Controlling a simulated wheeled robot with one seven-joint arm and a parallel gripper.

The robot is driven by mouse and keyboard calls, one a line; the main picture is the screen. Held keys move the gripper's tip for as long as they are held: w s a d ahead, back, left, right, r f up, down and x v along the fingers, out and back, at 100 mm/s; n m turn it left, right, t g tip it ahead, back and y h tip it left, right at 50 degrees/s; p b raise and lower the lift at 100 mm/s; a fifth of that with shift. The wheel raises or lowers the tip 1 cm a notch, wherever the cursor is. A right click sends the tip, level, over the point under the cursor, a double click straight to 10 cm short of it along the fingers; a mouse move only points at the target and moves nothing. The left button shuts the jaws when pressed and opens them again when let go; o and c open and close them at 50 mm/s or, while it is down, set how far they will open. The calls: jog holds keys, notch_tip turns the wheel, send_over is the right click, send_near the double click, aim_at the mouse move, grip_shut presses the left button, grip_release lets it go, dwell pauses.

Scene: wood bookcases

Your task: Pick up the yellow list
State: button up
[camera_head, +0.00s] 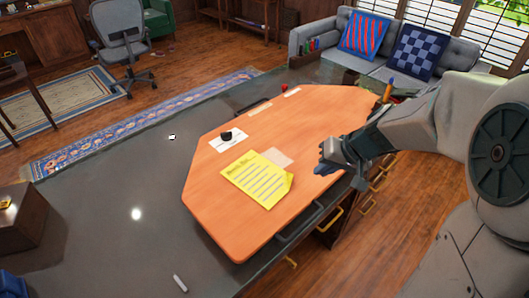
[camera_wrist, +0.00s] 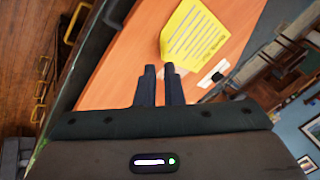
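The yellow list (camera_head: 257,180) is a sheet with a heading and dark lines of writing. It lies flat on the orange board (camera_head: 225,222), with one corner looking folded. In the wrist view the list (camera_wrist: 194,36) is at the upper middle, beyond the fingertips. My gripper (camera_head: 327,158) hangs over the board to the right of the list, apart from it. In the wrist view my gripper (camera_wrist: 160,70) has its two dark fingers close together, with a narrow empty gap between them. It holds nothing.
A pale slip (camera_head: 278,157) lies beside the list. A white card (camera_head: 228,143) bears a black knob-like object (camera_head: 226,135). A small red object (camera_head: 284,87) is at the board's far edge. A dark box (camera_head: 22,222) stands at left. The dark counter (camera_head: 110,190) is mostly clear.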

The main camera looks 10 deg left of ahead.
jog(key=w+f+p, duration=0.1)
jog(key=w, duration=0.4)
send_near(287, 176)
jog(key=shift+d+f, duration=0.1)
jog(key=shift+f, duration=0.45)
jog(key=shift+p+x, duration=0.6)
jog(key=shift+x, duration=2.1)
jog(key=shift+r, duration=0.15)
grip_shut()
jog(key=shift+r, duration=0.1)
